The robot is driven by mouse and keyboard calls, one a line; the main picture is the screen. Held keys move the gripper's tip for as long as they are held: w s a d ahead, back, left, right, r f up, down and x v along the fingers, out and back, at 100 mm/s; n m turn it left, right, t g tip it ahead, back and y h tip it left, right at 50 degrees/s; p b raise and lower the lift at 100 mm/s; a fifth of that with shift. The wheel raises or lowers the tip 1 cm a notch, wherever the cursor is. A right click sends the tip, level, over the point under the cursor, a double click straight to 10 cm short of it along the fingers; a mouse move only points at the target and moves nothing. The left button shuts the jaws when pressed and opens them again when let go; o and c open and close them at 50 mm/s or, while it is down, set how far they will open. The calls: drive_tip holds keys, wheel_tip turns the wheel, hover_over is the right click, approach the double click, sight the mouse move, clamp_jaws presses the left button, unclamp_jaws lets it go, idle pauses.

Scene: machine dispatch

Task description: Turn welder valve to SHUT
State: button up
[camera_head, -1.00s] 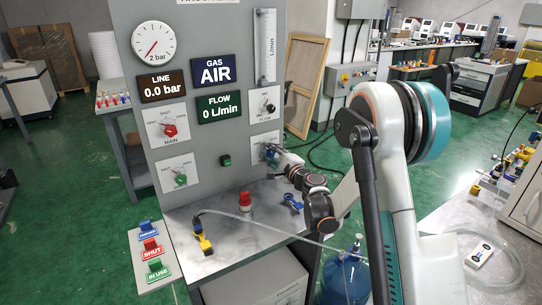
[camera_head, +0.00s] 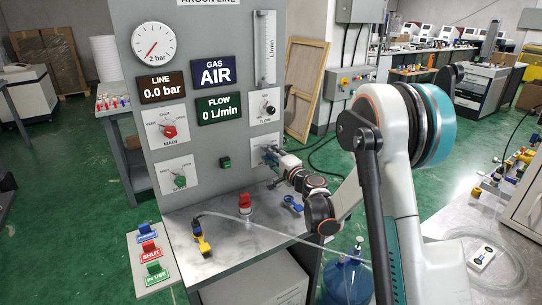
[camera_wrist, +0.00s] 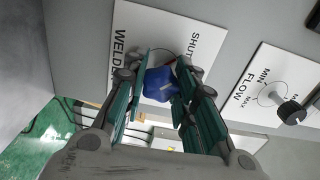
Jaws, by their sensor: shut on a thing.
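The welder valve is a blue knob (camera_wrist: 158,85) on a white plate (camera_wrist: 125,35) marked WELDER and SHUT in the wrist view. My gripper (camera_wrist: 163,74) has its green fingers on both sides of the knob and is shut on it. The SHUT word lies to the upper right of the knob. Which way the knob points is hard to tell, since the fingers cover its sides. In the head view my gripper (camera_head: 272,157) reaches the lower right plate of the grey panel and hides the knob there.
The red MAIN knob (camera_head: 169,131), green knob (camera_head: 180,181) and FLOW knob (camera_head: 269,107) share the panel. Below, the metal bench (camera_head: 225,235) bears a red beacon (camera_head: 245,204), a yellow-black tool (camera_head: 201,240) and a blue clamp-like item (camera_head: 292,204). SHUT and IN USE tags (camera_head: 150,252) stand at left.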

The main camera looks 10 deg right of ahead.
drive_tip(key=o, duration=1.1)
drive_tip(key=shift+s, duration=0.1)
drive_tip(key=v, duration=1.2)
